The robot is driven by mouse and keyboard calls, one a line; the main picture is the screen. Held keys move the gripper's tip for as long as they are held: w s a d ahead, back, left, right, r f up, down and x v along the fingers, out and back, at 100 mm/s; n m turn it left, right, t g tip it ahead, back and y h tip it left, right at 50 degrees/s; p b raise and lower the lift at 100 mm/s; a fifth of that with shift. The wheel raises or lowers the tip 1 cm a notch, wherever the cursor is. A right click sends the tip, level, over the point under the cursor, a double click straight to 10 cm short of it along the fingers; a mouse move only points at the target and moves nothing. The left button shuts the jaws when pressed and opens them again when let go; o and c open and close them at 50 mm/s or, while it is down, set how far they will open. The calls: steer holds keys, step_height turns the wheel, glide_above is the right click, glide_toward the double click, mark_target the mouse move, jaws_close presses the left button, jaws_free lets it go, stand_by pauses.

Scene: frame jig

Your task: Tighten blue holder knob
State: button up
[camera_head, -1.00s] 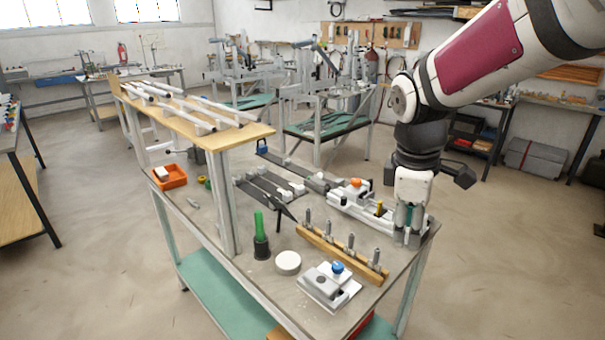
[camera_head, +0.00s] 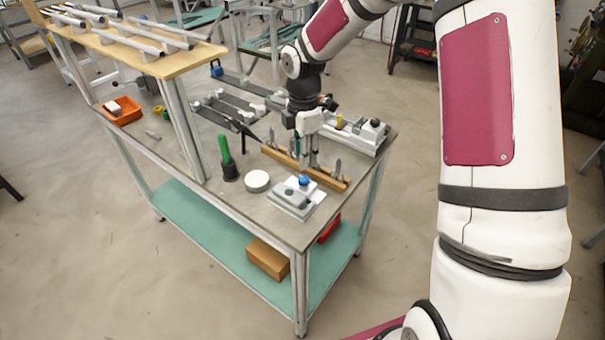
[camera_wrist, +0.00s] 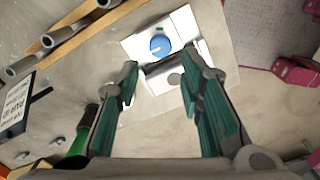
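The blue knob (camera_head: 304,180) sits on top of a small white and grey holder (camera_head: 287,202) at the table's front right corner. In the wrist view the blue knob (camera_wrist: 160,45) shows just beyond the fingertips, on the white holder (camera_wrist: 183,24). My gripper (camera_wrist: 160,68) is open, with green-padded fingers apart and nothing between them. In the head view my gripper (camera_head: 308,158) points down above the wooden rack, behind the knob. The knob is clear of both fingers.
A wooden rack (camera_head: 333,182) with several upright metal pins stands just behind the holder. A white round disc (camera_head: 257,181) and a green-handled tool (camera_head: 224,150) are to the left. A wooden shelf (camera_head: 130,44) rises at the table's left. A white fixture (camera_head: 371,138) stands at the back right.

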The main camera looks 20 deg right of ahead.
mark_target(304, 178)
step_height(304, 178, down, 8)
steer(key=shift+r+p, duration=0.1)
steer(key=shift+p, duration=0.2)
jaws_close()
